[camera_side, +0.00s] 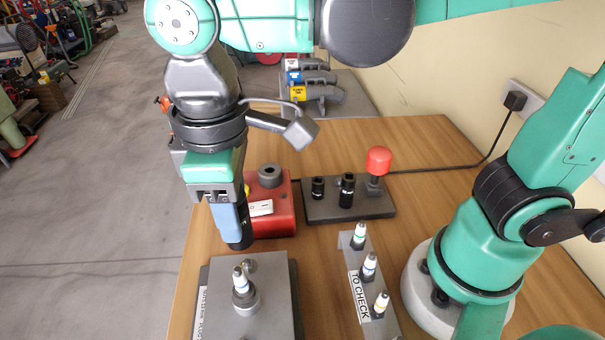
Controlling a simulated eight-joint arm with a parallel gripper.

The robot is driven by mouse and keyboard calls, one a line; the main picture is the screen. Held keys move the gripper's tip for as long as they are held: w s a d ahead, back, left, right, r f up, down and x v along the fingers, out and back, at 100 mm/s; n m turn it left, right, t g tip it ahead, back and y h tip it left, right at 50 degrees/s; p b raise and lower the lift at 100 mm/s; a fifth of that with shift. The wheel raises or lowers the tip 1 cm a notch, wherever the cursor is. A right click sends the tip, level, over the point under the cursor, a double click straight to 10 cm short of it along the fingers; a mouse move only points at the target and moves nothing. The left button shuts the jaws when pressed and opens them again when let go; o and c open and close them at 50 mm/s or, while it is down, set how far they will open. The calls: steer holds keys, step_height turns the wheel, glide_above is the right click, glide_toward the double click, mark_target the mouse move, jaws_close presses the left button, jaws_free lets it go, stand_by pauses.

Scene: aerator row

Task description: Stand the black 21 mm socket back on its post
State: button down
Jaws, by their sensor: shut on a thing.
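My gripper (232,222) points down at the left of the table, its blue fingers shut on a black socket (240,243). Only the socket's lower end shows below the fingers, and its size marking is not readable. It hangs in front of the red box and near the back edge of the grey plate; the height gap is hard to judge. A dark rack (345,209) stands to the right.
The red box (272,222) with a grey ring on top stands beside the gripper. The grey plate (270,315) holds one upright plug (240,283). A "TO CHECK" strip (375,308) holds three plugs. A black cable runs behind the rack to the wall.

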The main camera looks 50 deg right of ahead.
steer(key=w+d+f+m, duration=0.1)
steer(key=w+d+m, duration=0.1)
steer(key=d, duration=0.5)
steer(key=w+d+f+m, duration=0.2)
steer(key=w+d, duration=0.1)
steer(key=d, duration=0.4)
steer(key=shift+s+d+f+m, duration=0.45)
steer(key=shift+d+f, duration=0.7)
steer(key=shift+d, duration=0.75)
steer(key=shift+s+d+f+m, duration=0.3)
steer(key=shift+d+f+m, duration=0.4)
steer(key=shift+d+f, duration=0.8)
steer(key=shift+s+d+f+m, duration=0.35)
steer(key=shift+d+f+m, duration=0.35)
steer(key=shift+d, duration=1.55)
steer(key=shift+f, duration=0.55)
steer(key=shift+f, duration=0.7)
steer(key=shift+c, duration=1.8)
jaws_free()
